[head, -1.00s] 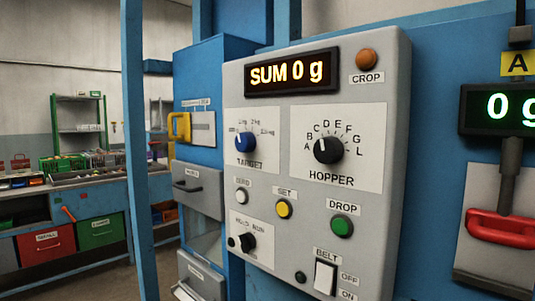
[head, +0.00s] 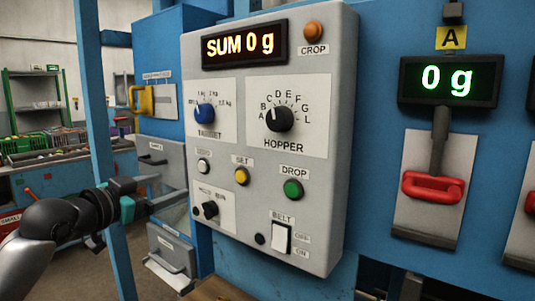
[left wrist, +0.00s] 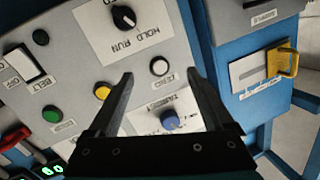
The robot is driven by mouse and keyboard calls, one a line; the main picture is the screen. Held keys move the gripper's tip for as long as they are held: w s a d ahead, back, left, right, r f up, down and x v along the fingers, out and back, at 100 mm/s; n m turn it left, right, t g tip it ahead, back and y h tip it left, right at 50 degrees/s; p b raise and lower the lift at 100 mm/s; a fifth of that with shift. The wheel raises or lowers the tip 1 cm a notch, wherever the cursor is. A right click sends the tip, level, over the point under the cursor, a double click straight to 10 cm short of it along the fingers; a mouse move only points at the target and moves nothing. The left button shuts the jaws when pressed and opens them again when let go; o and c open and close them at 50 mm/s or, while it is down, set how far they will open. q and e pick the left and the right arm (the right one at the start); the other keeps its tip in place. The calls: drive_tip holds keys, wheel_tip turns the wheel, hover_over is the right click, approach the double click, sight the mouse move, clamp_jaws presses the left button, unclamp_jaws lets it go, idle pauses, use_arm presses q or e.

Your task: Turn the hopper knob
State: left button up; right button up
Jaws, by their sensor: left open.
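The black hopper knob (head: 280,119) sits on a white plate in the upper right of the grey control panel (head: 225,150) in the head view. Its white mark points up and slightly left, around C; the exact letter is hard to tell. My left gripper (head: 138,192) is at the left in the head view, left of and lower than the knob, clear of it. In the left wrist view it also shows (left wrist: 157,76), open and empty, with the panel's blue target knob (left wrist: 170,121) and white button beyond its fingers. The hopper knob is out of that view. My right gripper is not in view.
The panel also carries a hold/run knob (head: 210,209), a green drop button (head: 293,189), a yellow set button (head: 242,175) and a belt switch (head: 282,238). A blue post (head: 98,110) stands near my left arm. A red handle (head: 432,187) sits right of the panel.

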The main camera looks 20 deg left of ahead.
use_arm(q)
drive_tip(key=s+d+r+m+h, duration=0.3)
drive_tip(key=s+d+r+m, duration=0.25)
drive_tip(key=d+r, duration=0.4)
drive_tip(key=m+h+p, duration=0.3)
drive_tip(key=m+p, duration=0.1)
drive_tip(key=p, duration=0.2)
approach(273, 122)
drive_tip(key=shift+g, duration=0.3)
drive_tip(key=shift+r+p+x, duration=0.15)
drive_tip(key=shift+p+x, duration=0.55)
drive_tip(key=shift+x, duration=1.5)
drive_tip(key=shift+r+p+x, duration=0.15)
drive_tip(key=shift+p+x, duration=0.5)
drive_tip(key=shift+x, duration=1.5)
drive_tip(key=shift+a, duration=0.1)
drive_tip(key=shift+c, duration=0.2)
clamp_jaws()
drive_tip(key=shift+n, duration=0.25)
